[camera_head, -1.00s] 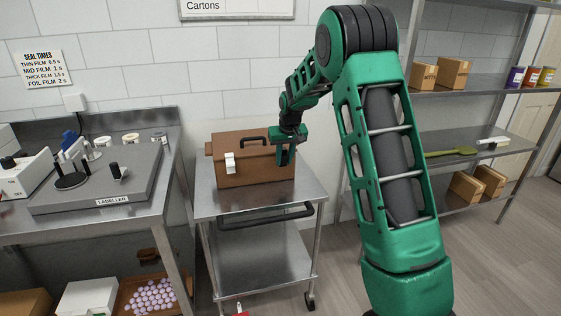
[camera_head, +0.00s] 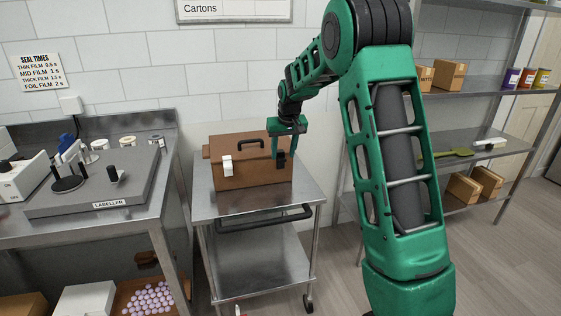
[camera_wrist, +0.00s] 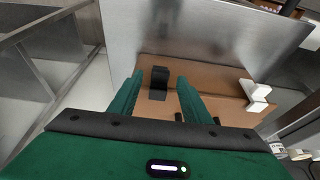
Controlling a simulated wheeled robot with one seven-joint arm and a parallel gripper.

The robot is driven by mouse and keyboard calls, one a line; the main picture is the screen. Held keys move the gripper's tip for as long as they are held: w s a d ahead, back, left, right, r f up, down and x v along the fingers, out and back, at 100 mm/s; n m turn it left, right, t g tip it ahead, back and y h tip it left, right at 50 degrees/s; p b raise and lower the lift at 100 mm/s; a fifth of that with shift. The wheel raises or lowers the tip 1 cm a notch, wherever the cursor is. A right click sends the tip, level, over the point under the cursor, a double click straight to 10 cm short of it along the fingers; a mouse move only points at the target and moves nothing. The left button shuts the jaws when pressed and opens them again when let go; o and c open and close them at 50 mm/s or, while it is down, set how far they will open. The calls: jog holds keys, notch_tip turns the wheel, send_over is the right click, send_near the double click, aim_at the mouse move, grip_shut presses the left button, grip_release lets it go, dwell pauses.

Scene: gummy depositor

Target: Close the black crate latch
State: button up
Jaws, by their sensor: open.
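A brown crate (camera_head: 250,178) with a closed lid stands on a metal cart. Its black latch (camera_head: 281,161) is on the right part of the front face; in the wrist view the black latch (camera_wrist: 159,77) shows between my fingers and seems to stand out from the crate. A white latch (camera_head: 227,167) sits on the left part of the same face, and also shows in the wrist view (camera_wrist: 256,96). My gripper (camera_head: 284,152) points down at the crate's right front, open and empty, with a finger on each side of the black latch. Whether a finger touches it is unclear.
A black handle (camera_head: 251,142) is on the crate lid. The cart (camera_head: 208,205) has a black push bar (camera_head: 265,218) in front and bare top around the crate. A labeller bench (camera_head: 110,212) stands left, shelves (camera_head: 480,150) right, and a tiled wall behind.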

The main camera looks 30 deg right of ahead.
jog(key=v, duration=0.5)
jog(key=shift+s+r, duration=0.1)
jog(key=shift+r, duration=0.3)
jog(key=shift+s, duration=0.1)
